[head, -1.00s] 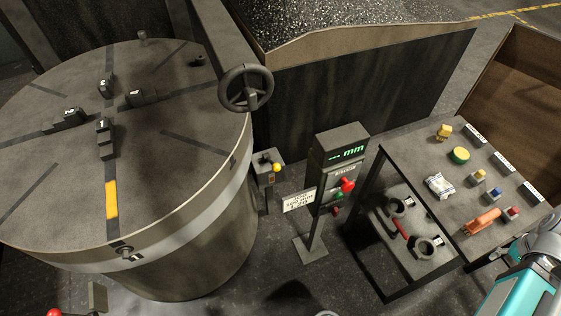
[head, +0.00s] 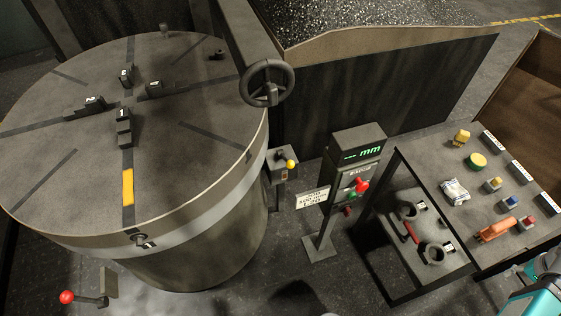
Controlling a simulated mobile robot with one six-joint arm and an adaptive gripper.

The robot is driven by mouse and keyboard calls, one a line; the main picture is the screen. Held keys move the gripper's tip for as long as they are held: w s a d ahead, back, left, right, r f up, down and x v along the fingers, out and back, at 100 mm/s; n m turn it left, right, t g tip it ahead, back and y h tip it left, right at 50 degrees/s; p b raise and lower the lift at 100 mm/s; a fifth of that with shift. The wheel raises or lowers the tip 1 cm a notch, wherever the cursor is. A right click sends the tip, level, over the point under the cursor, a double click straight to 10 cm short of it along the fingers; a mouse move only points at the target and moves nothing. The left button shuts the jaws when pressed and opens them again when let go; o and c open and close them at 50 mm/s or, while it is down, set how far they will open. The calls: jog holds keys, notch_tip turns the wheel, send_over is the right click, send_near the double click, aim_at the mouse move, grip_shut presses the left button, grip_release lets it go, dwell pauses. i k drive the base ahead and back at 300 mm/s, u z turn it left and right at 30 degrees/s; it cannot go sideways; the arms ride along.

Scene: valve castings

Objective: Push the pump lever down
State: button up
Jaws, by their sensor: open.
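Two levers show in the head view, and I cannot tell from the picture which is the pump lever. One has a red ball (head: 67,297) on a dark arm that runs from a grey bracket (head: 108,283) at the bottom left, in front of the large round drum table. The other has a yellow knob (head: 291,164) on a small grey box (head: 282,172) at the right side of the drum. Part of my teal and grey arm is at the bottom right corner, far from both levers. My gripper is out of the picture.
The large round table (head: 75,185) carries several numbered jaws. A handwheel (head: 267,82) hangs over its right edge. A display post (head: 357,143) with red and green knobs stands on the floor. A side bench (head: 480,206) holds small items. The floor before the post looks mostly clear.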

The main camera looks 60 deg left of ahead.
aim_at(290, 164)
jog(key=k, duration=1.65)
jog(key=u, duration=1.35)
jog(key=i, duration=1)
jog(key=u, duration=0.05)
